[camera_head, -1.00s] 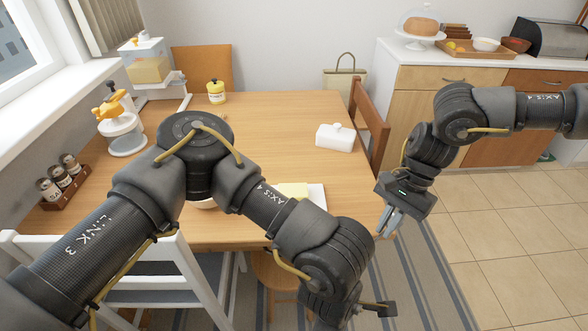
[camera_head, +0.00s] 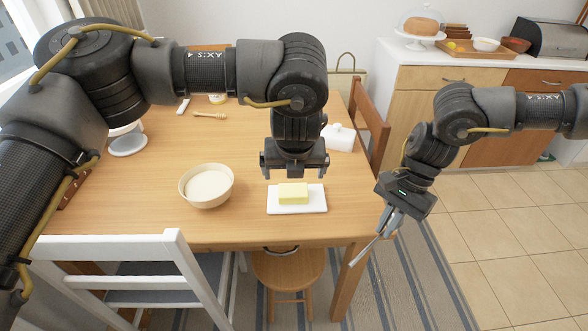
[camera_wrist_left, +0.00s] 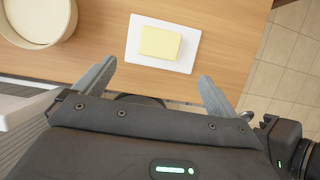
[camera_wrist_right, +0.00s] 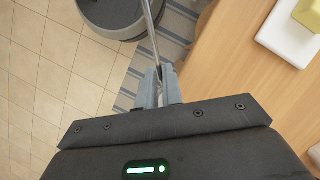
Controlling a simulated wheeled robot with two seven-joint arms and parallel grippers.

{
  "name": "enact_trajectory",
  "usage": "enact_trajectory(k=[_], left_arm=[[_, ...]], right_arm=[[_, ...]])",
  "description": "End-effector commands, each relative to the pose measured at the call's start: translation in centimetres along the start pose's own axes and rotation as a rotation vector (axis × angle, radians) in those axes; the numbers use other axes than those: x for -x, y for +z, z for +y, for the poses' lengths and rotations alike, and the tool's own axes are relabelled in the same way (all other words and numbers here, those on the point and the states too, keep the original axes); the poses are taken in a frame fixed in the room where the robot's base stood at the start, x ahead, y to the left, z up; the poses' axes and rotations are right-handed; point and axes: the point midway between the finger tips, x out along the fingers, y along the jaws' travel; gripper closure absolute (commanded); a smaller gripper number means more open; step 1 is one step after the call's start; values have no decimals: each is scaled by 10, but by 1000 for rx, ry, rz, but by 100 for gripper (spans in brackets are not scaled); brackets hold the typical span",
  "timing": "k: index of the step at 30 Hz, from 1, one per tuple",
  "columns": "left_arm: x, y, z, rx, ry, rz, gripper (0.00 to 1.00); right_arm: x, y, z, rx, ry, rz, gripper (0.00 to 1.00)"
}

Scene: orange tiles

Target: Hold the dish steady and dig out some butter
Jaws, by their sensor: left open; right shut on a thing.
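A pale yellow butter block (camera_head: 293,191) lies on a flat white dish (camera_head: 315,203) near the table's front edge. The butter (camera_wrist_left: 160,43) and dish (camera_wrist_left: 183,64) also show in the left wrist view. My left gripper (camera_head: 295,174) is open and empty, just behind and above the dish, apart from it. My right gripper (camera_head: 391,222) is shut on a thin metal utensil (camera_head: 366,252) beyond the table's right front corner. The utensil (camera_wrist_right: 153,35) also shows in the right wrist view; its kind is unclear. A white lid with a knob (camera_head: 340,138) stands further back.
A cream bowl with white contents (camera_head: 207,186) stands left of the dish. A wooden dipper (camera_head: 209,115) lies farther back. A white chair (camera_head: 120,260) and a wooden stool (camera_head: 287,270) stand at the front edge. A brown chair (camera_head: 370,125) is at the right.

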Motion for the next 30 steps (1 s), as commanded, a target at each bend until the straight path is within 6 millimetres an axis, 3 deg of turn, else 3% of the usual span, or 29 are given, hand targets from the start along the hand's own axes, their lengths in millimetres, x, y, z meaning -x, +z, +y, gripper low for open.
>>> enact_trajectory(k=[8,21,30], left_arm=[[-8,1,0,15,-1,1,4],[-85,0,0,14,1,3,4],[-116,0,0,10,1,1,4]], right_arm=[[0,0,0,0,0,0,100],[0,0,0,0,0,0,100],[0,0,0,0,0,0,100]])
